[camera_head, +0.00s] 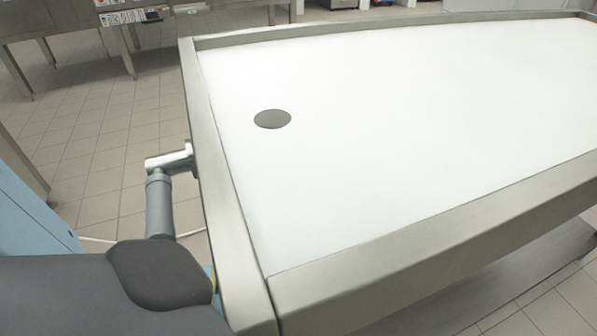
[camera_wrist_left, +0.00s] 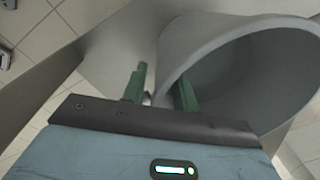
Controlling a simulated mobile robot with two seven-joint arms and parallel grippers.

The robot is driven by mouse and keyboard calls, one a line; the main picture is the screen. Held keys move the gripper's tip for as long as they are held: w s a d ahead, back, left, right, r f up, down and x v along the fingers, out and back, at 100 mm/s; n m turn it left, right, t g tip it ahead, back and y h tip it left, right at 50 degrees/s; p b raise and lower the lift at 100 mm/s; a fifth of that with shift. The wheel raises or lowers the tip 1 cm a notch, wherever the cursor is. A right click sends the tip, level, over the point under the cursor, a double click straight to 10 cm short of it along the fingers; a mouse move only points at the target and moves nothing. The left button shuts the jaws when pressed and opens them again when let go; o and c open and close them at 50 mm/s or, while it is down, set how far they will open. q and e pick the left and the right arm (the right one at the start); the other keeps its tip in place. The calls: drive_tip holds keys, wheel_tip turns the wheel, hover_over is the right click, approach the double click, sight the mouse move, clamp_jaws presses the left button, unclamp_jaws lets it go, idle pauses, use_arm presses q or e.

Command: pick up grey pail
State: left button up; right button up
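The grey pail (camera_wrist_left: 245,75) fills the upper right of the left wrist view, with its open mouth and dark inside facing the camera. My left gripper (camera_wrist_left: 163,85) has two green fingers that stand apart on either side of the pail's near rim. One finger is outside the wall and the other is at the mouth, inside the rim. A gap shows between the fingers, and I see no firm grip on the wall. The pail does not show in the head view, nor does either gripper. The pail's far side is cut off by the picture edge.
In the head view a white table top (camera_head: 400,120) with a raised metal rim (camera_head: 225,210) is bare except for a dark round spot (camera_head: 272,119). A metal fitting (camera_head: 172,160) juts from its left side. Tiled floor lies to the left.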

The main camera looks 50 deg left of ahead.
use_arm(q)
clamp_jaws()
idle(1.3)
drive_tip(key=shift+w+r, duration=0.1)
